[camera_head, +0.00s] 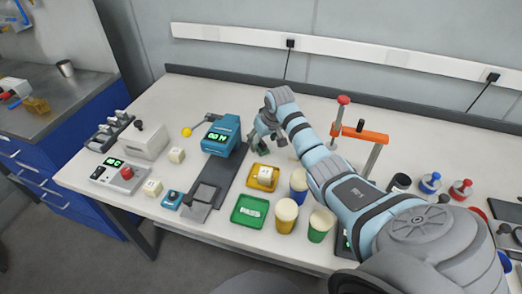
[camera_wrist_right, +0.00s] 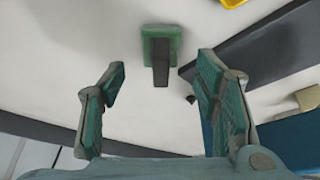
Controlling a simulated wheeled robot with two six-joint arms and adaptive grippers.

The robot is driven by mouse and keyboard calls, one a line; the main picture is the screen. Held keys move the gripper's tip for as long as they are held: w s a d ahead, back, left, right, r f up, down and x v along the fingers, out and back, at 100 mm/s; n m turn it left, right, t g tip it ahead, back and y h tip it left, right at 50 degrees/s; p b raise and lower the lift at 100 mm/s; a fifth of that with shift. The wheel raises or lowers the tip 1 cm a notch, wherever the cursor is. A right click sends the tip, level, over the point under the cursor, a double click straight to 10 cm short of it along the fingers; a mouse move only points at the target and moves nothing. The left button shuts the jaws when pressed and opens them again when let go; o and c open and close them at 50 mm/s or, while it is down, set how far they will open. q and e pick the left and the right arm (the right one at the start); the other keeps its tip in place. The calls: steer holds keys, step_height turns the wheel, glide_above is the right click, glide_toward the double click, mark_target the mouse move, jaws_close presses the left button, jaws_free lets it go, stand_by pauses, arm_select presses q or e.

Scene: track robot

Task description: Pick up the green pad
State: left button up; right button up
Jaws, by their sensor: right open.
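The green pad (camera_wrist_right: 150,48) lies on the white bench top in the right wrist view, with a dark strip along its middle. My right gripper (camera_wrist_right: 160,85) is open and empty, its two green-lined fingers spread to either side below the pad in that view. The pad is ahead of the fingertips, roughly centred between them, and untouched. In the head view my right gripper (camera_head: 260,138) reaches down just right of the blue display device; the pad is hard to tell from the fingers there. My left gripper is not in view.
The blue device (camera_head: 221,135) stands on a dark strip close left of the gripper. A yellow tray (camera_head: 275,186) with a white cube and a green tray (camera_head: 236,222) lie nearer the front edge. Several cups and an orange clamp (camera_head: 365,134) stand to the right.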

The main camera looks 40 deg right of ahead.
mark_target(262, 141)
steer(key=shift+x, duration=1.1)
steer(key=c, duration=1.3)
steer(key=shift+r, duration=0.1)
steer(key=shift+c, duration=0.2)
step_height(262, 141, up, 20)
steer(key=p, duration=0.2)
steer(key=shift+p, duration=0.35)
